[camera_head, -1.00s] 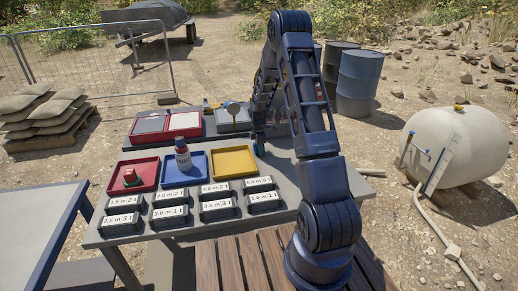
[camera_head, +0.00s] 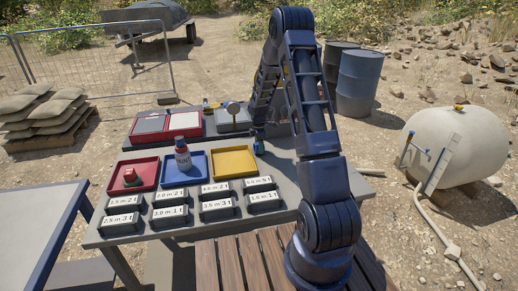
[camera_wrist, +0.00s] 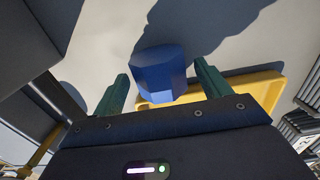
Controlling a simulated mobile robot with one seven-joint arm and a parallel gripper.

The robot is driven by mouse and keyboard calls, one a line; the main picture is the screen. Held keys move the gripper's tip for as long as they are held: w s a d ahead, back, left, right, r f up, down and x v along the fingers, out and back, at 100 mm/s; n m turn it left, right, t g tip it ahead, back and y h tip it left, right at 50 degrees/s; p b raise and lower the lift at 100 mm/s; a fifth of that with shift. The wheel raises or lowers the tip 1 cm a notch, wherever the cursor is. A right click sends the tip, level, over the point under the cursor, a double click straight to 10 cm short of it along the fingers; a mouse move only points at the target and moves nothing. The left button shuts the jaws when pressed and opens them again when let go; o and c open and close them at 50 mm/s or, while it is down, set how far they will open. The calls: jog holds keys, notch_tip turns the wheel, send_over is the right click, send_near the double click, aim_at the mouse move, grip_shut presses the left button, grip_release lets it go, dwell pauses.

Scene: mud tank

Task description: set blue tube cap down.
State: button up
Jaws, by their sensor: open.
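The blue tube cap (camera_wrist: 160,72) is a faceted blue block in the wrist view, on or just above the grey table top; contact with it is hard to tell. My gripper (camera_wrist: 162,84) is open, with one green finger on each side of the cap and a narrow gap visible at the right finger. In the head view my gripper (camera_head: 258,146) is low over the table, just right of the yellow tray (camera_head: 253,172). The cap is too small there to make out surely. The tray's edge also shows beside the cap in the wrist view (camera_wrist: 265,88).
A red tray (camera_head: 148,186) holds a red and green item. Several number blocks (camera_head: 217,207) line the front. A red-framed case (camera_head: 168,136) and a scale (camera_head: 233,117) stand behind.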

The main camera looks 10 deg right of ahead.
notch_tip(320, 180, up, 10)
jog(key=shift+a+r, duration=0.1)
jog(key=s+d+r+m+t, duration=0.15)
jog(key=s+r+m, duration=0.65)
jog(key=s+r, duration=1.15)
jog(key=s+r+m+t, duration=0.1)
jog(key=s+r+m, duration=0.2)
jog(key=s, duration=0.9)
jog(key=s+r+m+t, duration=0.2)
jog(key=s+r+m, duration=0.2)
jog(key=s+m, duration=0.3)
jog(key=shift+s+d, duration=0.3)
jog(key=shift+s, duration=2.5)
jog(key=shift+r, duration=0.1)
